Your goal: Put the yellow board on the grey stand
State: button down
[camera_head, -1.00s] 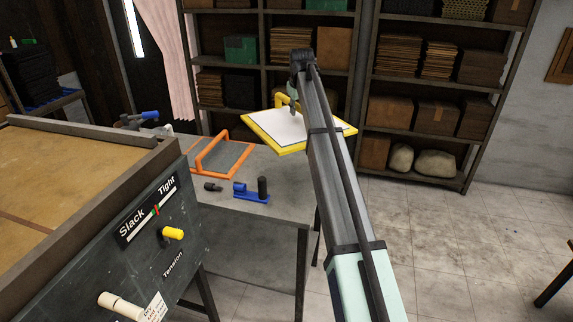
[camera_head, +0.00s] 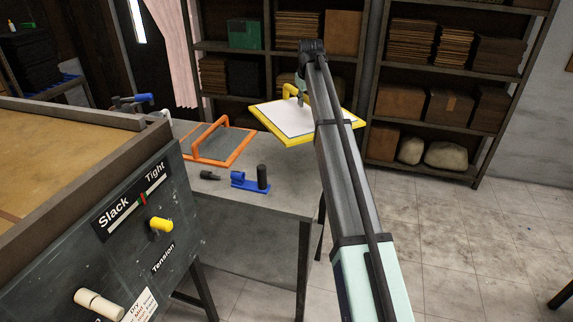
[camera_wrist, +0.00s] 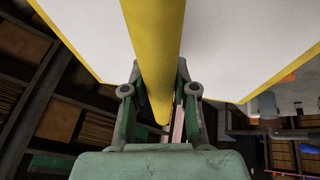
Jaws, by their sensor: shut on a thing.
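The yellow board (camera_head: 320,136) has a yellow rim and a white face, and a yellow bar handle across it. My gripper (camera_head: 301,92) is shut on this handle and holds the board in the air near the far right end of the grey table (camera_head: 280,195). In the wrist view the handle (camera_wrist: 155,50) runs between the fingers of my gripper (camera_wrist: 160,95), with the white face (camera_wrist: 235,40) behind it. My arm hides part of the board's right side. I cannot make out a separate grey stand in these views.
An orange-framed board with a handle (camera_head: 238,157) and a blue tool (camera_head: 243,183) with a black cylinder (camera_head: 262,177) lie on the table. A machine with a tension panel (camera_head: 125,225) fills the left. Shelves (camera_head: 375,60) stand behind.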

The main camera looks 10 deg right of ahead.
aim_at(305, 112)
jog(key=shift+f+b, duration=1.25)
jog(key=shift+f, duration=0.7)
notch_tip(305, 112, down, 20)
jog(key=p, duration=0.5)
jog(key=shift+r, duration=0.2)
jog(key=c, duration=0.9)
grip_release()
jog(key=shift+f, duration=0.15)
jog(key=shift+s, duration=0.1)
jog(key=b+v, duration=0.3)
jog(key=v, duration=0.9)
